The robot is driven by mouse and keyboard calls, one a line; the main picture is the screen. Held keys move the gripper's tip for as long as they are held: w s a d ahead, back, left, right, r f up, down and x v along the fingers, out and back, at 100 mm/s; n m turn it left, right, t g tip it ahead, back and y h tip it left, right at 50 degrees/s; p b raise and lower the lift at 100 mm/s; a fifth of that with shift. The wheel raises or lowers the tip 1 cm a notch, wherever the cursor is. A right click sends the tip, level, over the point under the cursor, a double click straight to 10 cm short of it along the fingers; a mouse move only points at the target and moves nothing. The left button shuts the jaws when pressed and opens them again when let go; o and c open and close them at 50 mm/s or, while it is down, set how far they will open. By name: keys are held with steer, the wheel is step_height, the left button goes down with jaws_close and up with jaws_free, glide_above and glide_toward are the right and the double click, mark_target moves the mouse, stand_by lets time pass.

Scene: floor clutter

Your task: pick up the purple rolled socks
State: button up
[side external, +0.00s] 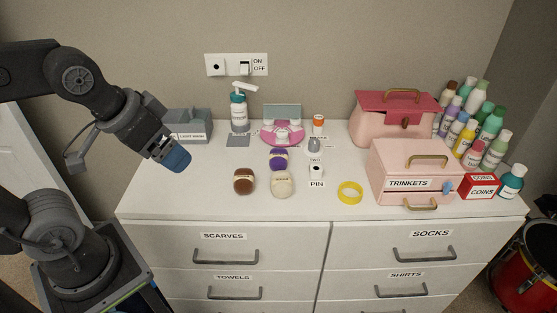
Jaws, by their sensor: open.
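The purple rolled socks (278,155) lie on the white dresser top (220,207), near its middle, as a small purple bundle with a pale band. Cream rolled socks (281,184) sit just in front of them, and brown rolled socks (244,181) sit to the front left. My gripper (178,160) is above the left part of the dresser top, left of the purple socks and well apart from them. It is open and seems empty; its fingertips look blue and their gap is hard to make out.
A pink tray (268,136) and a pump bottle (238,112) stand behind the socks. A yellow ring (350,192), pink boxes (387,168) and several bottles (487,122) fill the right. A grey box (188,126) stands at the back left. The front left top is clear.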

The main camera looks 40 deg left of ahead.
steer(key=shift+w+r, duration=0.1)
steer(key=n+g, duration=0.6)
steer(key=n, duration=0.2)
glide_above(278, 155)
step_height(278, 155, down, 14)
steer(key=shift+n, duration=0.3)
step_height(278, 155, down, 14)
steer(key=shift+w+f, duration=0.1)
steer(key=shift+f, duration=0.1)
